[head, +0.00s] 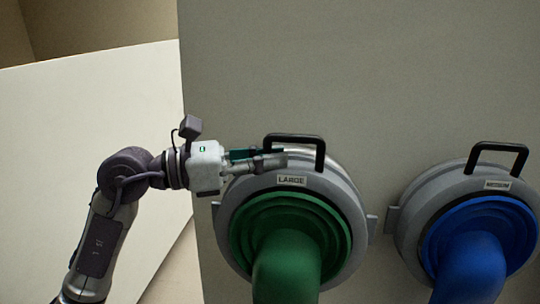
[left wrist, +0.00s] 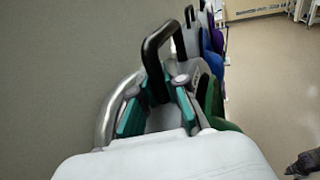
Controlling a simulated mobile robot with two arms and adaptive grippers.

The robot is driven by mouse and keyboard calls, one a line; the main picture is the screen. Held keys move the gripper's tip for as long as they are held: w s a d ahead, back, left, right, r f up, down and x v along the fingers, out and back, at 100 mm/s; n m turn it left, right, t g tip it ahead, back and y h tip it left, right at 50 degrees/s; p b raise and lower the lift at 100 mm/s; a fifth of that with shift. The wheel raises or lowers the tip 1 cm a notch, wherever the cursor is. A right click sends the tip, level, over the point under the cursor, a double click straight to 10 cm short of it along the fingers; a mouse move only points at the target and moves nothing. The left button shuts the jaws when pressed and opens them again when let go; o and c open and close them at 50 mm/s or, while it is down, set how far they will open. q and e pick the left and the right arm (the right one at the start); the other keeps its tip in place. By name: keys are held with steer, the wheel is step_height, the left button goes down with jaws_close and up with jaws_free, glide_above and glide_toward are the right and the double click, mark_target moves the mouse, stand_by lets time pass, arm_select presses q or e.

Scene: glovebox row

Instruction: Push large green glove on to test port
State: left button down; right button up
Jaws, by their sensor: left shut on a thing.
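The large green glove (head: 290,245) hangs from a round grey ring labelled LARGE, in front of the grey wall. A black handle (head: 318,152) stands on top of the ring. My left gripper (head: 270,156) reaches in from the left and is shut on the handle's left post. In the left wrist view the handle (left wrist: 152,58) rises between the two teal-padded fingers (left wrist: 158,112). A silver curved rim (left wrist: 110,108) shows between the ring and the wall; whether the ring sits flush there I cannot tell.
A blue glove (head: 480,245) on a ring labelled MEDIUM, with its own black handle (head: 497,157), is at the right. More gloves, one purple (left wrist: 216,40), line the wall beyond. Open floor (left wrist: 265,75) lies to the right in the left wrist view.

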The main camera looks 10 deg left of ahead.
arm_select(q)
steer(key=shift+s+r, duration=0.2)
steer(key=shift+s, duration=1.2)
steer(key=s+r, duration=0.1)
steer(key=s, duration=0.6)
steer(key=shift+s, duration=0.35)
stand_by(0.4)
